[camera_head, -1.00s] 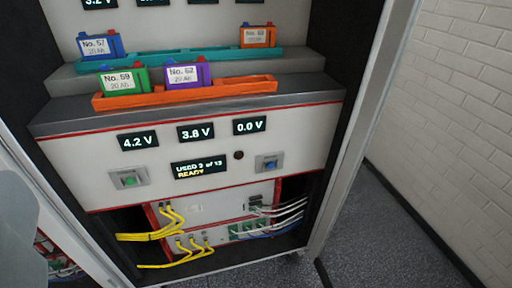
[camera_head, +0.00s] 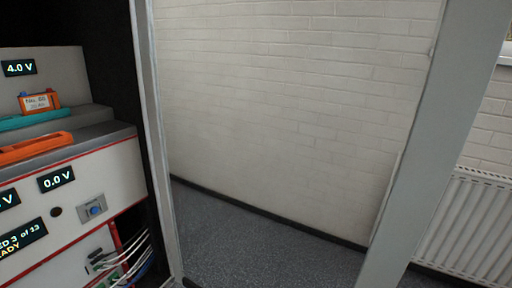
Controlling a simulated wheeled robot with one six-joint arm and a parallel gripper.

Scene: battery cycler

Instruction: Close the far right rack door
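The open rack (camera_head: 70,190) stands at the left, its lit front panel and shelves uncovered. The door appears to be open, hinged at the rack's right edge and swung out towards me. Its light grey outer upright (camera_head: 432,140) crosses the right part of the view, wider towards the top. A narrower upright (camera_head: 152,140) stands beside the rack opening. The wall shows between them, so the door's middle seems to be clear glass or empty; I cannot tell which. No handle is visible. My gripper is not in view.
A white brick wall (camera_head: 290,100) and dark speckled floor (camera_head: 240,235) show beyond the uprights. A white radiator (camera_head: 470,225) is at the right. An orange battery (camera_head: 38,102) sits on the rack shelf. White and blue cables (camera_head: 135,258) hang at the rack's lower right.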

